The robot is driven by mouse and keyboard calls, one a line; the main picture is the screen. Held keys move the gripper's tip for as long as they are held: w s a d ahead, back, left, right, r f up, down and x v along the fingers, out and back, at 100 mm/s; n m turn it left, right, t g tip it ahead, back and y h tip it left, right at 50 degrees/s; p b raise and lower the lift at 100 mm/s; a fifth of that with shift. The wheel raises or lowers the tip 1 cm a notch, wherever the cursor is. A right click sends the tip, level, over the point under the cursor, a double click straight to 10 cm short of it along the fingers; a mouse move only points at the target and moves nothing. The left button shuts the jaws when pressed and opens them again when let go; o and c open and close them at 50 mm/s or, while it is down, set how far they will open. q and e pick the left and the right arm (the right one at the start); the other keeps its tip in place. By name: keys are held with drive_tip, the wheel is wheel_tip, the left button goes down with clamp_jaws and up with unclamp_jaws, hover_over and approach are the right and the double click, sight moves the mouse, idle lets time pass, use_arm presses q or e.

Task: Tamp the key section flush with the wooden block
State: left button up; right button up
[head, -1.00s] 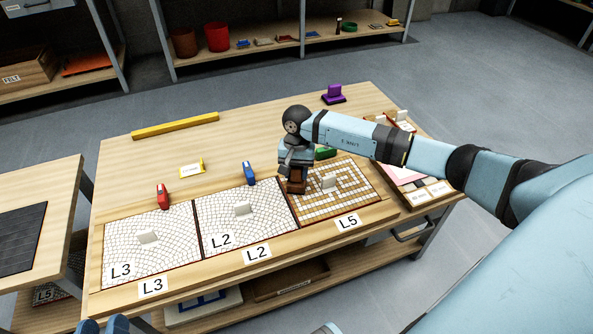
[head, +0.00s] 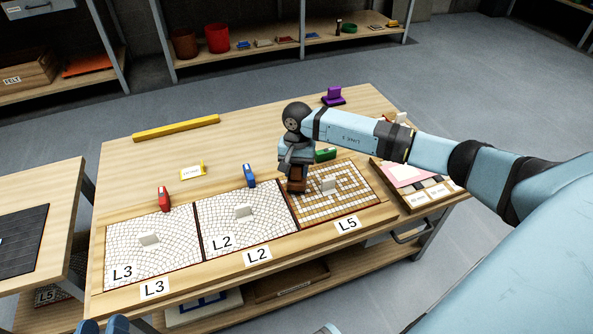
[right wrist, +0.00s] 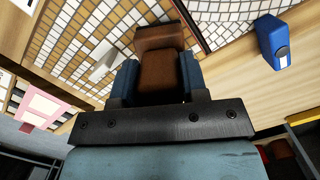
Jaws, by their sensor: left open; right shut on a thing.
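The key section is the brown-and-white meander panel (head: 352,205) labelled L5, at the right of the row of panels on the bench. My right gripper (head: 296,172) is shut on the brown wooden block (head: 297,186), over the left part of this panel. In the right wrist view the block (right wrist: 160,70) sits between the blue fingers, and its far end lies over the tiles near the seam with the L2 panel. I cannot tell whether it touches the tiles. Blue tips of my left gripper (head: 103,326) show at the bottom left edge, open and apart from the panels.
An upright pale tab (head: 329,184) stands on the key panel. The L2 panel (head: 225,215) and L3 panel (head: 130,265) lie to the left. A green block (head: 325,154), blue block (head: 250,175) and red block (head: 164,198) stand behind the panels. The bench behind them is mostly clear.

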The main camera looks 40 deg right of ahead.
drive_tip(key=shift+r+p, duration=1.1)
drive_tip(key=shift+r, duration=1.35)
use_arm(q)
wheel_tip(320, 180, up, 2)
drive_tip(key=shift+r, duration=0.25)
drive_tip(key=shift+f, duration=0.1)
wheel_tip(320, 180, down, 7)
drive_tip(key=a+g+y, duration=0.2)
use_arm(e)
drive_tip(key=shift+f+b, duration=0.3)
drive_tip(key=shift+f, duration=0.05)
wheel_tip(320, 180, down, 4)
drive_tip(key=b, duration=0.3)
drive_tip(key=shift+f, duration=0.1)
use_arm(q)
wheel_tip(320, 180, up, 7)
drive_tip(key=d+t+h, duration=0.3)
drive_tip(key=shift+b, duration=0.35)
use_arm(e)
drive_tip(key=shift+f, duration=0.45)
